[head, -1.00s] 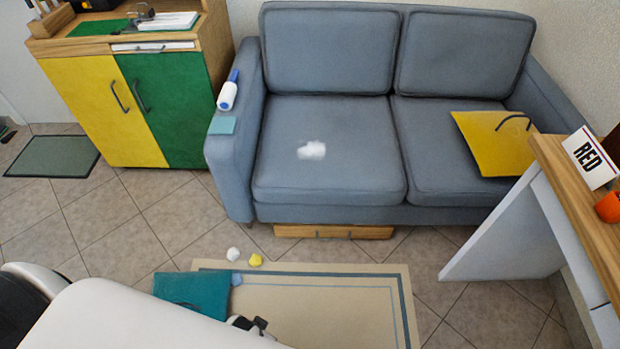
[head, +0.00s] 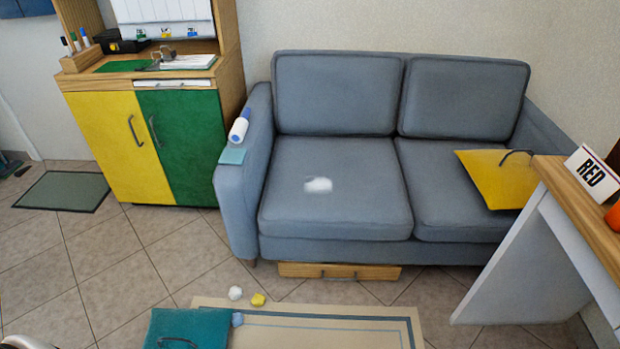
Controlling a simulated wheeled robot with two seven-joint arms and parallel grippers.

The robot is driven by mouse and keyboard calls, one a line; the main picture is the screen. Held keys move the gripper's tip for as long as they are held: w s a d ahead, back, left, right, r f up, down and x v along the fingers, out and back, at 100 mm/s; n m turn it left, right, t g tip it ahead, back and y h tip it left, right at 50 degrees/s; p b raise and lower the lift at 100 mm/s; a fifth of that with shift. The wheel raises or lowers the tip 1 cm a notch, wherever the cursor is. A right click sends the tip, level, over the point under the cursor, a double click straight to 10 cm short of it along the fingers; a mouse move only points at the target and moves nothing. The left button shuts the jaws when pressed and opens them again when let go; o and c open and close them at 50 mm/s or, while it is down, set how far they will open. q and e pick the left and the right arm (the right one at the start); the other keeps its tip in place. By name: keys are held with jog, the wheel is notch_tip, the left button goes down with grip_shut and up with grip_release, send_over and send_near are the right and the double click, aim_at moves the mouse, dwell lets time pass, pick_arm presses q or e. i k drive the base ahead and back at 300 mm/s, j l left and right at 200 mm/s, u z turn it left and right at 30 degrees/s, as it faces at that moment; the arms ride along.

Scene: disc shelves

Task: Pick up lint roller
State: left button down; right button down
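The lint roller (head: 239,127), a white roll with a blue handle, lies on the left armrest of the grey-blue sofa (head: 335,190). Its blue handle points to the back of the sofa. A light teal square (head: 232,156) lies on the armrest just in front of it. Neither of my grippers shows in the head view. A small white piece of my own body shows at the lower left edge.
A yellow and green cabinet (head: 130,145) stands left of the sofa. A yellow bag (head: 497,178) lies on the right cushion and white fluff (head: 318,185) on the left one. A wooden desk (head: 575,200) stands at right. A teal bag (head: 188,328) lies on the rug (head: 330,325).

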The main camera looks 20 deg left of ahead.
aim_at(238, 132)
jog(key=i+u, duration=0.35)
jog(key=i, duration=0.2)
jog(key=i+l+u, duration=0.1)
jog(key=i+u, duration=0.3)
jog(key=i, duration=0.15)
